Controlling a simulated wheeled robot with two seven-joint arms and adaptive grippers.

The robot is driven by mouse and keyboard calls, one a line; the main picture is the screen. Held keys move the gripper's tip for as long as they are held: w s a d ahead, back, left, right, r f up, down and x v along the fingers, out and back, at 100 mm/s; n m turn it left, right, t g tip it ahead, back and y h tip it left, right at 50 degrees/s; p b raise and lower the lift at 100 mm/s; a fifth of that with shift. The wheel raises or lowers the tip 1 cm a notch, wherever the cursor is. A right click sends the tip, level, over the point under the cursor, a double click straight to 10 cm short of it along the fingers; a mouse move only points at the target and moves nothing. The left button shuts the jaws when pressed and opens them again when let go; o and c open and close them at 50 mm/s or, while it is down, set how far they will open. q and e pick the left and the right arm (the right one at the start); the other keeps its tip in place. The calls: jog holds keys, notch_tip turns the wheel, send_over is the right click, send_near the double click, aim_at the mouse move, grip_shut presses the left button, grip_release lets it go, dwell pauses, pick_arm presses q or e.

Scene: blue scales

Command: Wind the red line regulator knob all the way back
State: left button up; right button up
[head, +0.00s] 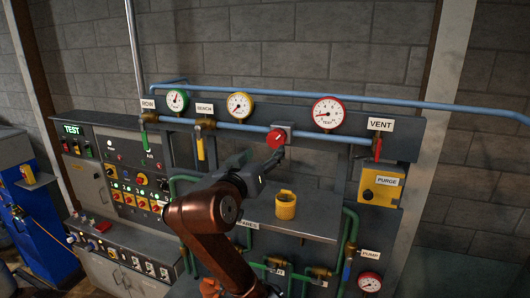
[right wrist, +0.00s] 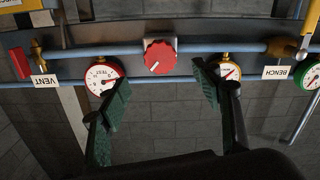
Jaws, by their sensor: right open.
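The red line regulator knob (head: 276,138) sits on the blue pipe, between the yellow-rimmed gauge and the red-rimmed TEST gauge. In the right wrist view the knob (right wrist: 160,57) faces me, with a white mark pointing to the lower left of that picture. My right gripper (head: 258,158) is open and empty, just below and in front of the knob in the head view. In the wrist view its green-padded fingers (right wrist: 163,85) stand apart to either side, with the knob beyond the gap and untouched. My left gripper is not in view.
The TEST gauge (head: 328,113) and yellow-rimmed gauge (head: 239,105) flank the knob. The red VENT handle (head: 377,148) is to the right, the yellow BENCH handle (head: 200,148) to the left. A yellow cup (head: 286,205) stands on the grey shelf below.

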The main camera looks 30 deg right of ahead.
aim_at(275, 141)
jog(key=w+d+m, duration=0.1)
jog(key=m, duration=0.1)
jog(key=w+d+m, duration=0.1)
jog(key=m, duration=0.1)
jog(key=w+d+m, duration=0.1)
jog(key=m, duration=0.2)
jog(key=shift+w+d+f, duration=0.1)
jog(key=shift+d, duration=0.05)
jog(key=p+x, duration=0.2)
jog(key=x, duration=0.4)
jog(key=shift+d, duration=0.1)
jog(key=shift+w+d+p, duration=0.3)
jog(key=shift+d+p, duration=0.05)
jog(key=shift+p, duration=0.1)
jog(key=shift+c, duration=0.5)
